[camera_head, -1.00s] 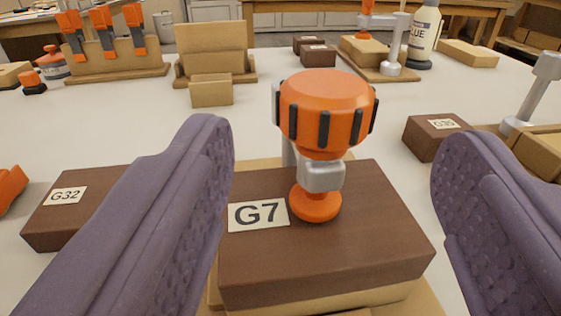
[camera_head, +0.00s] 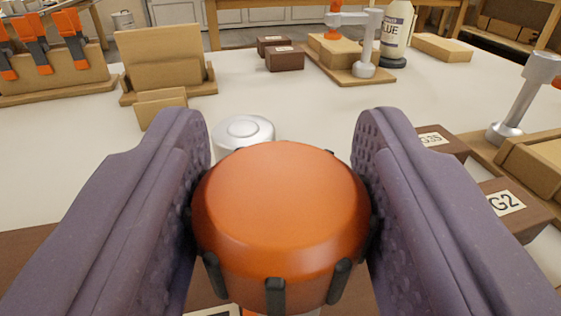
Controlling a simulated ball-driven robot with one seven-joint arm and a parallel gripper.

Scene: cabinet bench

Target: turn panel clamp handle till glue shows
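The orange clamp handle (camera_head: 280,205), a round knob with dark grip ribs, fills the lower middle of the view. My gripper (camera_head: 281,135) has one purple padded finger on each side of it. Both pads meet the ribbed sides, so it looks shut on the handle. A silver round post top (camera_head: 243,132) shows just behind the knob. The dark brown panel (camera_head: 25,262) under the clamp is mostly hidden by my fingers and the knob. Only a sliver of its label shows at the bottom edge. The panel's joint is hidden, and no glue is visible there.
Blocks marked G35 (camera_head: 442,142) and G2 (camera_head: 505,203) lie close at right, beside another clamp's silver post (camera_head: 520,95). A rack of orange clamps (camera_head: 50,75) and a wooden stand (camera_head: 165,75) are at back left. A glue bottle (camera_head: 396,30) stands behind.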

